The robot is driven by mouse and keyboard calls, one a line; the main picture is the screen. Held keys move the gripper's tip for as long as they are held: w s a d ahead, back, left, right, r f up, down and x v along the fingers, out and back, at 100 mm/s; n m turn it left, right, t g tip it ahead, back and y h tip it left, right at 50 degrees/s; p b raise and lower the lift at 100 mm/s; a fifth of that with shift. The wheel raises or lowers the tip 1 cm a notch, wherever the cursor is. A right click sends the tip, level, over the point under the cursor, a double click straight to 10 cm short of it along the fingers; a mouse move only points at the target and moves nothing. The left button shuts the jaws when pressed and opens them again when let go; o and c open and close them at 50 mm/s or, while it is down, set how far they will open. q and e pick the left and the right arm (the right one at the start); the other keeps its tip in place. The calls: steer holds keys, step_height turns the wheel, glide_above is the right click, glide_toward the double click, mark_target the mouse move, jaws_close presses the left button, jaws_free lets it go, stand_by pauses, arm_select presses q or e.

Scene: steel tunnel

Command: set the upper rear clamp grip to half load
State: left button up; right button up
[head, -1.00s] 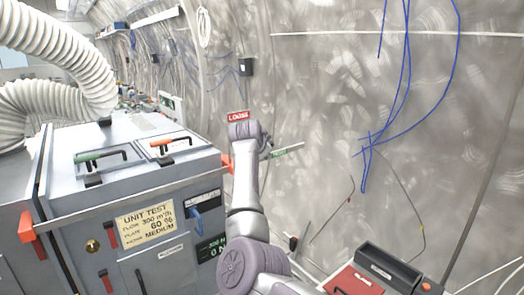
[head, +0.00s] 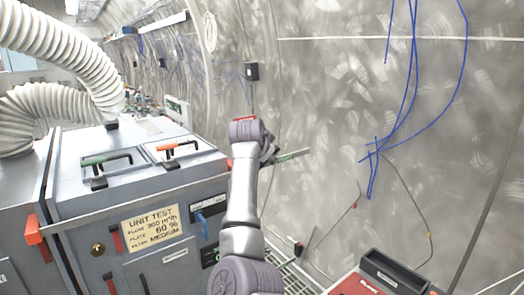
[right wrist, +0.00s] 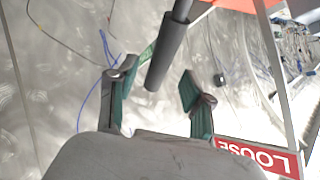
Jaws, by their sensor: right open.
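In the right wrist view a dark grey cylindrical clamp grip (right wrist: 168,52) on a thinner rod hangs between the two fingers of my right gripper (right wrist: 155,88). The fingers are open, with a gap visible on both sides of the grip. An orange part (right wrist: 232,4) shows at the top edge. A red plate reading LOOSE (right wrist: 262,157) is beside the right finger, upside down in this view. In the head view the top of the red plate (head: 245,118) shows above my wrist, and my arm hides the grip. My left gripper is out of view.
The grey cabinet (head: 140,192) has a UNIT TEST label (head: 152,226), green (head: 92,161) and orange (head: 170,147) top handles, and an orange front clamp (head: 34,231). White ribbed hoses (head: 60,55) are at left. A red case (head: 355,285) stands at lower right. Blue cables hang on the curved wall.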

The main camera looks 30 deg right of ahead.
steer(key=v, duration=0.7)
steer(key=shift+s+a+r, duration=0.1)
steer(key=shift+s+a, duration=0.05)
